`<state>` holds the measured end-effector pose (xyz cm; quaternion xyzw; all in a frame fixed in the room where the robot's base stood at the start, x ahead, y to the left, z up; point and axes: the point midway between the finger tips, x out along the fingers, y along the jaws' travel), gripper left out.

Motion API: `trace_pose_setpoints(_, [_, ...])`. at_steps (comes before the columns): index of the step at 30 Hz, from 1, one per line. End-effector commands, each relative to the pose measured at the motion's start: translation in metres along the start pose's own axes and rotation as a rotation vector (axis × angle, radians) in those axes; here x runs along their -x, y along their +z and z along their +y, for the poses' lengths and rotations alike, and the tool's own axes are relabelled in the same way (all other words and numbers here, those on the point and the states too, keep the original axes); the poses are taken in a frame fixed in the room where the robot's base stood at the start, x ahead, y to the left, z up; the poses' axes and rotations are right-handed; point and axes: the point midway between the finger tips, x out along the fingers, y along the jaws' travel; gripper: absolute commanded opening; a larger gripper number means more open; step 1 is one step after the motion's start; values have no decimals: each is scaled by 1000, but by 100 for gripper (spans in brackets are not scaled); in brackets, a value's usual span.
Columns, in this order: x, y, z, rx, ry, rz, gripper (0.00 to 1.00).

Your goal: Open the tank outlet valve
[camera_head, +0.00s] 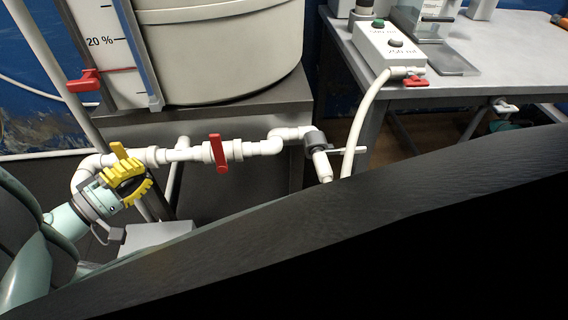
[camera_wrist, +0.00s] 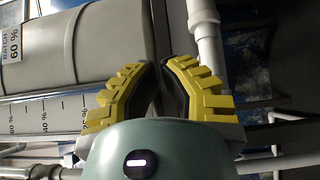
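The outlet pipe (camera_head: 180,154) is white and runs level in front of the tank (camera_head: 215,55). A valve with a red handle (camera_head: 217,152) sits on it; the handle stands upright, crosswise to the pipe. My gripper (camera_head: 124,160) has yellow ribbed fingers and is left of this handle, in front of the pipe's left part and apart from the handle. In the wrist view my gripper (camera_wrist: 160,68) has its fingertips nearly meeting, with nothing seen held between them. The red handle cannot be made out in the wrist view.
A level gauge (camera_head: 108,42) with another red handle (camera_head: 85,80) stands on the left. A grey pipe fitting (camera_head: 316,139) with a white lever is to the right. A table (camera_head: 478,90) carries a white button box (camera_head: 388,48) and a red-handled tap (camera_head: 413,94).

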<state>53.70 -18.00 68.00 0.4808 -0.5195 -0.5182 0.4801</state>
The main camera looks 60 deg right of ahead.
Motion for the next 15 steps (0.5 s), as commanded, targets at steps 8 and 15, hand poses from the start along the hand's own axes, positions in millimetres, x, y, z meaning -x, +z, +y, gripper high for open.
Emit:
trace_pose_setpoints(8, [-41,3,0,1,5,-13,0])
trace_pose_setpoints(15, [-92,3,0,3,2,-11,0])
